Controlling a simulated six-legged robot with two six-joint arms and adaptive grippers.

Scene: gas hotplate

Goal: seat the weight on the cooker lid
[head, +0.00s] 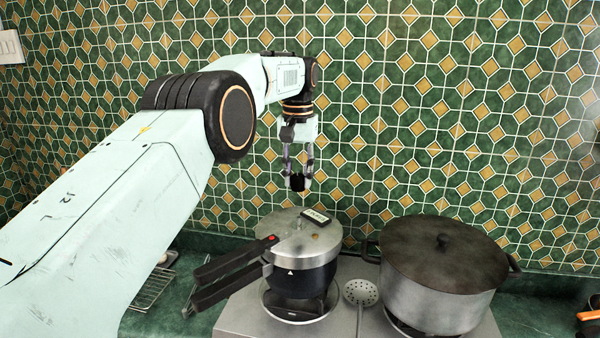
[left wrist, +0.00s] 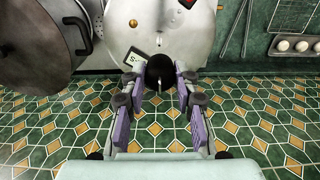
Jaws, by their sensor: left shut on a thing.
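The weight (head: 298,184) is a small dark cylinder. My left gripper (head: 298,172) is shut on it and holds it in the air above the cooker lid (head: 285,238). In the left wrist view, the weight (left wrist: 160,72) sits between the purple-sided fingers (left wrist: 158,85). The lid is a silver disc on a dark-sided pressure cooker (head: 292,282) with long black handles pointing left. A small label-like block lies on the lid. The weight is apart from the lid. My right gripper is not in view.
A large grey lidded pot (head: 440,275) stands right of the cooker on the hotplate (head: 245,312). A slotted spoon (head: 360,293) lies between them. A wire rack (head: 153,288) is at the left. The tiled wall (head: 430,100) rises close behind.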

